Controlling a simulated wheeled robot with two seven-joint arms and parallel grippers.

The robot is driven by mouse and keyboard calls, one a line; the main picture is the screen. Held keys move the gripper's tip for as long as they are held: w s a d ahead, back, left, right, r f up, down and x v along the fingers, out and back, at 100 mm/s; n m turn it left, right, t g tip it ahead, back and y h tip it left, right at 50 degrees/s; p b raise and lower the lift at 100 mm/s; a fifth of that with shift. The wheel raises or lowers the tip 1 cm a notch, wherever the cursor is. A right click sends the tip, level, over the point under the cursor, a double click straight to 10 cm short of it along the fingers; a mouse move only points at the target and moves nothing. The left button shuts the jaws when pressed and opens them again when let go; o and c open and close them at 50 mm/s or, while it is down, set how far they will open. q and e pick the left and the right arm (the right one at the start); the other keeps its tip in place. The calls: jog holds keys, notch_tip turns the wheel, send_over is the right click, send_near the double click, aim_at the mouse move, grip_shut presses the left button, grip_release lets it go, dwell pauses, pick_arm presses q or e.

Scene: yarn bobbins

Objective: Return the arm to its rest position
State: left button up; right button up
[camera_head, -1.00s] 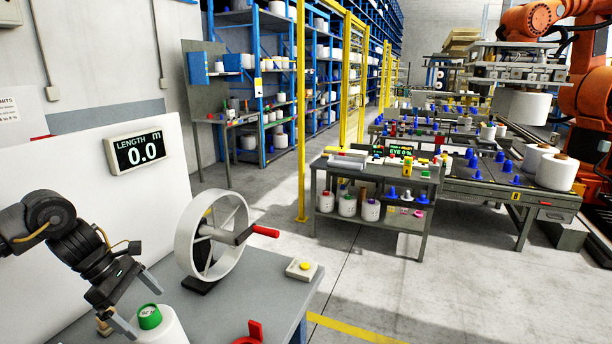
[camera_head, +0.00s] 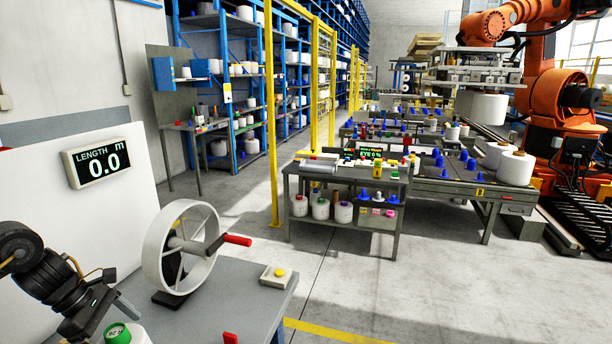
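My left arm comes in from the left edge, with the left gripper (camera_head: 108,318) low at the left of the view. One finger shows clearly, apart from the other side; the lower finger is mostly hidden or cut off. A white bobbin with a green top (camera_head: 118,333) stands close to the fingers at the bottom edge, partly cut off. I cannot tell whether the fingers touch it. My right gripper is not in view.
The grey table (camera_head: 225,300) holds a white winding wheel (camera_head: 165,250) with a red handle and a yellow button box (camera_head: 278,276). A length display (camera_head: 95,160) reads 0.0. A red piece (camera_head: 230,338) lies near the front.

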pick_arm(q)
jog(key=w+p+v, duration=0.1)
jog(key=p+v, duration=0.1)
jog(key=v, duration=0.8)
jog(key=b+x, duration=0.1)
jog(key=x, duration=0.2)
jog(key=s+b+x, duration=0.1)
jog(key=x, duration=0.2)
jog(key=shift+s, duration=0.1)
jog(key=x, duration=0.2)
jog(key=p+x, duration=0.1)
jog(key=x, duration=0.1)
jog(key=shift+d+f, duration=0.25)
jog(key=shift+f, duration=0.1)
notch_tip(320, 180, up, 8)
jog(key=p, duration=0.6)
jog(key=shift+d, duration=0.25)
jog(key=shift+w+d+m, duration=0.3)
jog(key=shift+w+d, duration=0.15)
jog(key=shift+d, duration=0.4)
jog(key=shift+s, duration=0.1)
